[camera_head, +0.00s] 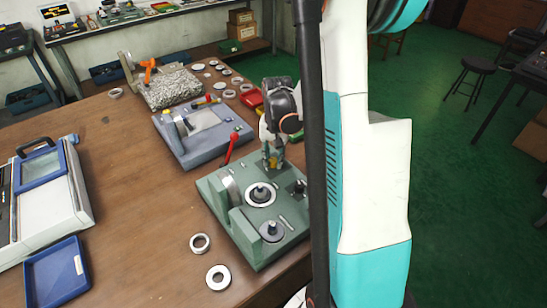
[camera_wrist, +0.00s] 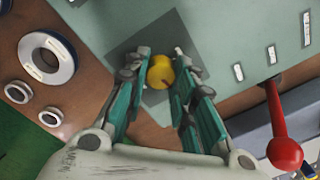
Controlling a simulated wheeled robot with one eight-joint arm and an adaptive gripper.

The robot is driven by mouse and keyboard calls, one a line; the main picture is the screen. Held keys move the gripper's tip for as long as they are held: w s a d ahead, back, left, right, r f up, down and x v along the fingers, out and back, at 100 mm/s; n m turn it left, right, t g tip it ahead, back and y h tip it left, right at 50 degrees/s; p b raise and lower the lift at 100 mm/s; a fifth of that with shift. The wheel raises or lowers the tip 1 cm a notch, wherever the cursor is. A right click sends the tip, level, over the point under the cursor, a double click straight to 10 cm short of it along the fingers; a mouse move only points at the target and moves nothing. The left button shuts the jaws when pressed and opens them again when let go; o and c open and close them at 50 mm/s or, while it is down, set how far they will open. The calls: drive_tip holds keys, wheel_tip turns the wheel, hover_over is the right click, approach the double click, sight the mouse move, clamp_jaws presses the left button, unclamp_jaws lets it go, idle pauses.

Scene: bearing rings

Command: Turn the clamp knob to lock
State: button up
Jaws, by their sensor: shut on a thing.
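The yellow clamp knob (camera_wrist: 160,73) sits over a dark square patch on the pale green fixture in the wrist view. My gripper (camera_wrist: 161,68) has one finger on each side of the knob and is shut on it. In the head view my gripper (camera_head: 272,163) points down at the back edge of the green fixture (camera_head: 257,252), and a little yellow shows between its fingers. A red-knobbed lever (camera_wrist: 284,145) stands beside the gripper in the wrist view; a red lever (camera_head: 231,147) also shows in the head view.
The green fixture carries a ring seat (camera_head: 261,194) and upright blocks. Loose rings (camera_head: 200,243) lie on the wooden table in front. A blue-grey fixture (camera_head: 202,136) stands behind. A blue tray (camera_head: 57,275) is at the left. My arm hides the table's right side.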

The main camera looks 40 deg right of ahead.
sight(275, 160)
drive_tip(key=shift+m, duration=1)
drive_tip(key=o, duration=1.1)
drive_tip(key=r, duration=1.2)
drive_tip(key=shift+s+d, duration=0.15)
drive_tip(key=shift+s, duration=0.05)
